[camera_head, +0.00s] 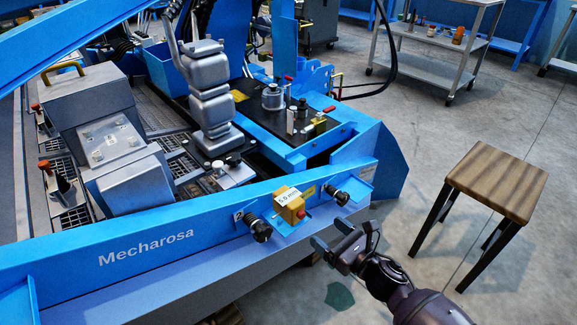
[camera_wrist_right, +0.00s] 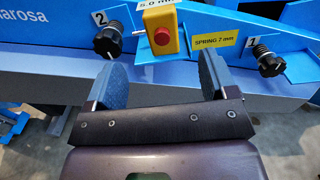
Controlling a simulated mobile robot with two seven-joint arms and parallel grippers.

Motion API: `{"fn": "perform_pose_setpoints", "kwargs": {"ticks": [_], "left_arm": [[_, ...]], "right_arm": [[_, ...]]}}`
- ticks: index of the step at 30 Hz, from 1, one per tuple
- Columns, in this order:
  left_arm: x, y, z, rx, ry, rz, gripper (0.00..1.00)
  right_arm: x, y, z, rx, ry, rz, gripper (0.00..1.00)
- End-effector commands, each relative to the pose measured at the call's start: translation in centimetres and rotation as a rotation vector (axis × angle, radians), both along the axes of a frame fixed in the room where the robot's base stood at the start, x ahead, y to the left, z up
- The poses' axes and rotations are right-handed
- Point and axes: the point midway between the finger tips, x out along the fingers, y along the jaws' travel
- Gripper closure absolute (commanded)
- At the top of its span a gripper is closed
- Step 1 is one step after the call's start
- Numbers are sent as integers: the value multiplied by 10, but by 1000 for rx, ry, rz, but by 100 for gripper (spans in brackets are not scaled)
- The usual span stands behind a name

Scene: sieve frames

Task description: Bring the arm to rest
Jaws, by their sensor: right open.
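My right gripper (camera_head: 334,243) is in front of the blue machine frame at the lower right of the head view. Its two blue fingers stand apart with nothing between them. In the right wrist view the open gripper (camera_wrist_right: 158,80) faces a yellow box with a red button (camera_wrist_right: 162,32) on the frame. A black knob by label 2 (camera_wrist_right: 108,42) is left of the box, and another black knob by label 1 (camera_wrist_right: 266,60) is right of it. The gripper appears apart from all of them. My left gripper is not in view.
The blue Mecharosa machine (camera_head: 200,240) fills the left and middle. A wooden-topped stool (camera_head: 498,180) stands right of my right arm. A grey metal cart (camera_head: 440,42) stands at the back. The grey floor (camera_head: 410,135) between cart, stool and machine is clear.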

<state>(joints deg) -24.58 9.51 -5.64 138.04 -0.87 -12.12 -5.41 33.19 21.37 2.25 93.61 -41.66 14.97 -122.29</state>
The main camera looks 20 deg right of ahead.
Motion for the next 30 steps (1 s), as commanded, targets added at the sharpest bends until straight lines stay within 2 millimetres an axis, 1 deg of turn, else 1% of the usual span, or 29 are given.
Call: {"fn": "perform_pose_setpoints", "kwargs": {"ticks": [5,8,11,15,20,26,30], "left_arm": [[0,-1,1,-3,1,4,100],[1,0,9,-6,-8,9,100],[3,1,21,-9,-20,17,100],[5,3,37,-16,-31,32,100],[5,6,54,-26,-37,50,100],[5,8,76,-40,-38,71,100],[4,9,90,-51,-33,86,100]], "right_arm": [[-4,-1,5,32,14,-9,21],[-16,-5,17,141,59,-36,21],[-37,-11,36,333,137,-85,21],[-76,-20,61,666,263,-170,21],[-123,-28,84,1059,392,-277,21],[-187,-33,109,1565,523,-422,21],[-235,-32,126,1927,589,-534,21]]}}
